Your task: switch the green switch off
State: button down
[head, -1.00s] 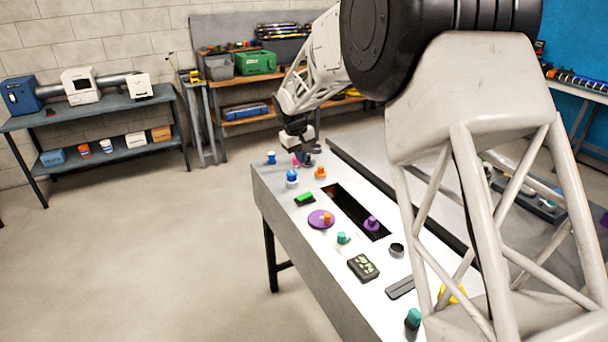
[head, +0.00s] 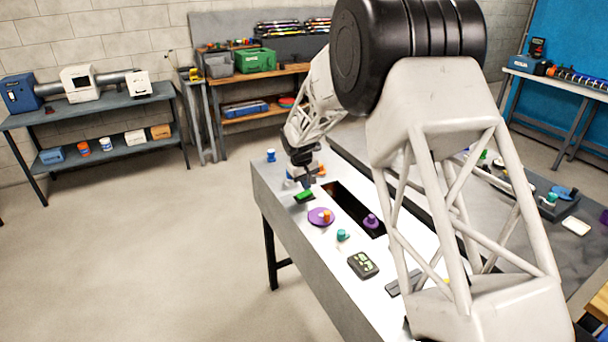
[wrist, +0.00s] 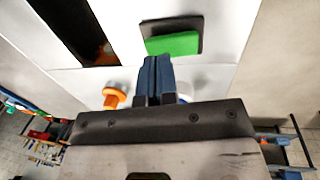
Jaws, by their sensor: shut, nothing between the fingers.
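The green switch (head: 304,195) is a green rocker in a dark housing on the white table top, near its far left edge. It also shows in the wrist view (wrist: 173,43), just beyond my fingertips. My gripper (head: 307,182) is shut and empty, pointing down beside the switch. In the wrist view my two dark blue fingers (wrist: 158,62) lie together at the near edge of the green rocker. I cannot tell if they touch it.
An orange knob (wrist: 114,97) and a partly hidden blue-and-white knob stand by my fingers. A dark slot (head: 350,207) runs along the table. A purple disc (head: 321,217), a teal knob (head: 343,235) and a dark display box (head: 363,264) lie nearer.

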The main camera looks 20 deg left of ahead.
jog(key=shift+w+d+f, duration=0.1)
jog(key=shift+f, duration=0.7)
